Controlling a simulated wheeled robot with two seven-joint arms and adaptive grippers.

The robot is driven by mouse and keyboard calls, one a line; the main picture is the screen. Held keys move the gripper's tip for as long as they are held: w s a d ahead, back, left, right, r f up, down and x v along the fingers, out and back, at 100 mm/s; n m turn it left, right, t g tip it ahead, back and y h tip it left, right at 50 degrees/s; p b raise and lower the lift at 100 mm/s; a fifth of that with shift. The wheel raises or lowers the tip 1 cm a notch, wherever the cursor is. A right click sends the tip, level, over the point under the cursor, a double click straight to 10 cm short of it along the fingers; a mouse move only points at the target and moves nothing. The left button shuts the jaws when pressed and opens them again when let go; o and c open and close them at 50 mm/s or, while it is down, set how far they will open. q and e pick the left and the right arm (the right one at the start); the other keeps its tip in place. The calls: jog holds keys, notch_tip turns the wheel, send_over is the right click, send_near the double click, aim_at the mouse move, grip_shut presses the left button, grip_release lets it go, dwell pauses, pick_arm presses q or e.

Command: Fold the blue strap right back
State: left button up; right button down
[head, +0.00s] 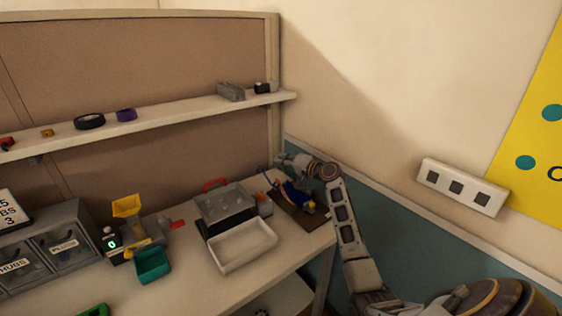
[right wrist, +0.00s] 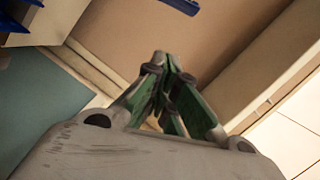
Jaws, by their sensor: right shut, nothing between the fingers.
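The blue strap (head: 291,194) is at the far right end of the table, on a brown board (head: 301,222). It looks bunched and raised, and its exact lie is too small to tell. My right gripper (head: 282,159) is just above and behind the strap, apart from it. In the right wrist view its green-padded fingers (right wrist: 172,95) are closed together with nothing between them. Blue pieces show at the top edge (right wrist: 182,5) and top left corner (right wrist: 18,22) of that view; I cannot tell which is strap. My left gripper is out of view.
A grey toolbox with a red handle (head: 215,184) and a white tray (head: 243,246) stand left of the board. A teal bin (head: 152,265) and labelled drawers (head: 67,245) are farther left. A shelf (head: 170,119) runs above; the wall is close on the right.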

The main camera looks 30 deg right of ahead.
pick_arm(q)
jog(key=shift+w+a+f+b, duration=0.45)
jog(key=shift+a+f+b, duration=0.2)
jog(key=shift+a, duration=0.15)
pick_arm(e)
jog(key=v, duration=0.8)
jog(key=shift+s, duration=0.4)
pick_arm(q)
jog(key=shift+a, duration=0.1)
pick_arm(e)
jog(key=shift+r, duration=0.1)
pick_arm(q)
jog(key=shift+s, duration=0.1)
